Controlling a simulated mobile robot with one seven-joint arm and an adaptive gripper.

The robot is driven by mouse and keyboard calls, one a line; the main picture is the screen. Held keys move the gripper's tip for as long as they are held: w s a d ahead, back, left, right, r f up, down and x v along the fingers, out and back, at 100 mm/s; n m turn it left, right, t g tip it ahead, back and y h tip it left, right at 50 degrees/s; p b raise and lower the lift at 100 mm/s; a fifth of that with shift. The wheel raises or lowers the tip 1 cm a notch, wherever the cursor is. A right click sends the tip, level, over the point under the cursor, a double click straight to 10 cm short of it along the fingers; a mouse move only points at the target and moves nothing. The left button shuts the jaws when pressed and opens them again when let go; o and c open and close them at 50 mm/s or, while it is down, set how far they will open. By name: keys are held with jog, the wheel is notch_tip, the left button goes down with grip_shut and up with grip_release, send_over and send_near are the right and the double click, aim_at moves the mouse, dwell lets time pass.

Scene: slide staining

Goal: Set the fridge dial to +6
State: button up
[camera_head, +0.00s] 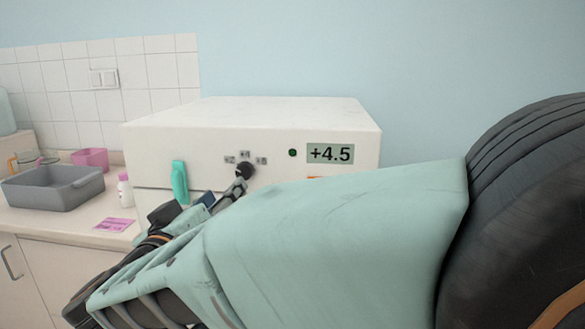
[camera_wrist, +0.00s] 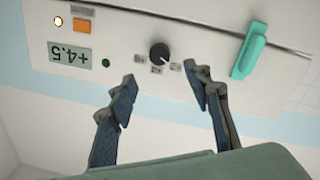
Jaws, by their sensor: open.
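The white fridge (camera_head: 250,118) stands on the counter, and its display (camera_head: 330,153) reads +4.5. The black dial (camera_head: 245,170) is on its front panel, left of the display, with small printed labels around it. In the wrist view the picture is upside down, and the dial (camera_wrist: 160,53) shows with a pale pointer mark on it. My gripper (camera_wrist: 160,74) is open and empty, its two fingertips spread to either side of the dial and apart from it. In the head view my gripper (camera_head: 226,194) is close to the dial, partly hidden by my arm.
A teal handle (camera_head: 180,182) juts from the fridge front, left of the dial. A green light (camera_head: 292,153) sits beside the display. A grey tub (camera_head: 53,190), a white bottle (camera_head: 124,190) and a pink card (camera_head: 114,224) are on the counter at left.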

aim_at(243, 173)
jog(key=w, duration=0.3)
jog(key=w+d, duration=0.1)
jog(key=w, duration=0.2)
jog(key=w+b, duration=0.1)
jog(key=w, duration=0.3)
jog(key=shift+w+d, duration=0.1)
jog(key=shift+d, duration=0.05)
jog(key=shift+c, duration=0.5)
jog(key=c, duration=1.1)
